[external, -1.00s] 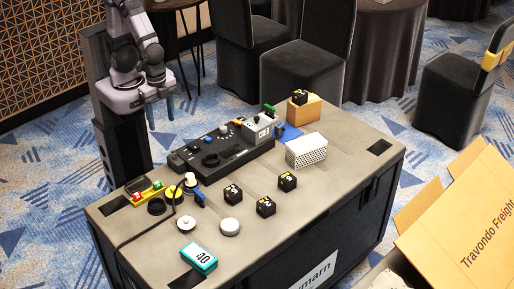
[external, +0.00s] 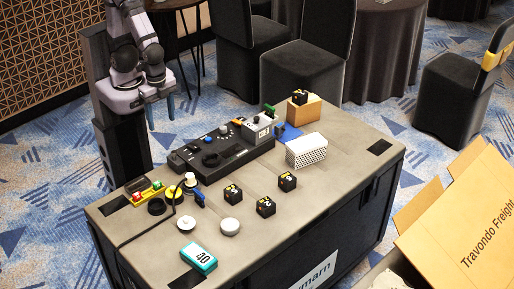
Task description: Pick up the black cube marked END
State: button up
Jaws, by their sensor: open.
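Several small black cubes with yellow markings are in view. Three sit apart on the grey table top: one at the left (external: 233,194), one in the middle (external: 266,207) and one at the right (external: 287,182). Another black cube (external: 300,97) sits on a tan block at the far end. The markings are too small to read, so I cannot tell which cube says END. My gripper (external: 161,114), with blue fingers, hangs open and empty above the table's far left edge, well away from the cubes.
A black control panel (external: 215,150) lies between my arm and the cubes. A white perforated box (external: 306,151), a tan block (external: 307,112), a teal box marked 40 (external: 198,258) and white round pieces (external: 230,226) stand on the table (external: 335,185). The right front is clear.

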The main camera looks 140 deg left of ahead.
jog(key=w+a+f+n+y+b, duration=0.2)
jog(key=w+a+f+b, duration=0.15)
jog(key=w, duration=0.45)
jog(key=w+a+f+n+y+b, duration=0.25)
jog(key=w+a+b, duration=0.2)
jog(key=w, duration=0.35)
jog(key=w+a+f+n+y+b, duration=0.25)
jog(key=w+f+b, duration=0.2)
jog(key=w, duration=0.25)
jog(key=n+t+y+b, duration=0.1)
jog(key=n+y+b, duration=0.4)
jog(key=n+b, duration=0.35)
send_near(282, 180)
jog(key=shift+m, duration=0.25)
jog(key=a+f, duration=0.1)
jog(key=s+a+f, duration=0.1)
jog(key=a+f, duration=0.1)
jog(key=shift+s+a+f+b, duration=0.1)
jog(key=shift+a+f+b, duration=0.15)
jog(key=shift+a+b, duration=0.1)
jog(key=shift+w+a+n+y+b, duration=0.25)
jog(key=shift+w+n+y+b, duration=0.25)
jog(key=shift+w+n+y, duration=0.4)
jog(key=shift+p+x, duration=0.65)
jog(key=shift+x, duration=3.05)
jog(key=shift+c, duration=0.6)
jog(key=c, duration=1)
jog(key=shift+c, duration=0.2)
jog(key=shift+r, duration=0.15)
